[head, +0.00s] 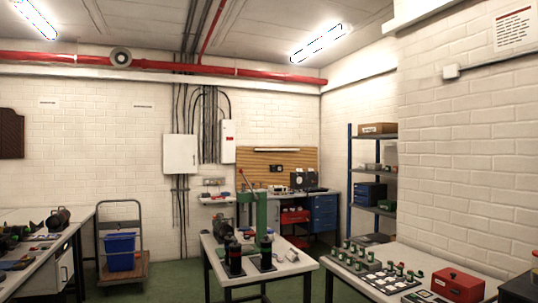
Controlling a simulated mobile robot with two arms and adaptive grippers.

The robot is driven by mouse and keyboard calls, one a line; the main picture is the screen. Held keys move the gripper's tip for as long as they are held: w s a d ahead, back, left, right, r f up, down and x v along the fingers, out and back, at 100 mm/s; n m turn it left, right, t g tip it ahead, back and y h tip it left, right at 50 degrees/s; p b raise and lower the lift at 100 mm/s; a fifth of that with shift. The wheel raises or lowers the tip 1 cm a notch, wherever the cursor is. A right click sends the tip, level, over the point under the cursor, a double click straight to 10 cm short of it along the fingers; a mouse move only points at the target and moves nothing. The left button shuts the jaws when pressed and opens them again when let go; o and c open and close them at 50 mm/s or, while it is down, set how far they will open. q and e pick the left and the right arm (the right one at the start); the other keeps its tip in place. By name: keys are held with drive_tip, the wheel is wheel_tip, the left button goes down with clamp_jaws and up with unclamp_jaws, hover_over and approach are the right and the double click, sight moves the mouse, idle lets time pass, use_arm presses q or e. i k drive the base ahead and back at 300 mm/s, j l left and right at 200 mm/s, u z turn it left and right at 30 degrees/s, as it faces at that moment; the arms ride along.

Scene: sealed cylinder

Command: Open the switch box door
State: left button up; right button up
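Two white boxes hang on the far brick wall, with dark conduits running above and below them. The larger square white box (180,154) has a plain front that looks shut. The narrower white box (228,141) to its right has a small red mark near its top, and its front also looks shut. I cannot tell for sure which one is the switch box. Both are far off across the room. Neither of my grippers shows in this view.
A table (291,268) with a green press (262,213) and black stands is ahead, before the boxes. A trolley (122,275) with a blue bin (120,252) stands left. Workbenches flank both sides. Green floor (180,280) is free between trolley and table.

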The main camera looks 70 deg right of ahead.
sight(180, 150)
drive_tip(key=z, duration=1.8)
drive_tip(key=i+u, duration=0.2)
drive_tip(key=i, duration=0.3)
drive_tip(key=i+j+u, duration=0.1)
drive_tip(key=i, duration=1.1)
drive_tip(key=i+j, duration=0.15)
drive_tip(key=i, duration=1.85)
drive_tip(key=i+z, duration=0.15)
drive_tip(key=i, duration=0.7)
drive_tip(key=i+j, duration=0.15)
drive_tip(key=i, duration=0.65)
drive_tip(key=i+z, duration=0.15)
drive_tip(key=i, duration=0.55)
drive_tip(key=i+j+z, duration=0.2)
drive_tip(key=i, duration=0.45)
drive_tip(key=i+z, duration=0.15)
drive_tip(key=i, duration=0.55)
drive_tip(key=i+l+z, duration=0.15)
drive_tip(key=i+z, duration=0.15)
drive_tip(key=i, duration=0.2)
drive_tip(key=i+z, duration=0.3)
drive_tip(key=i, duration=0.25)
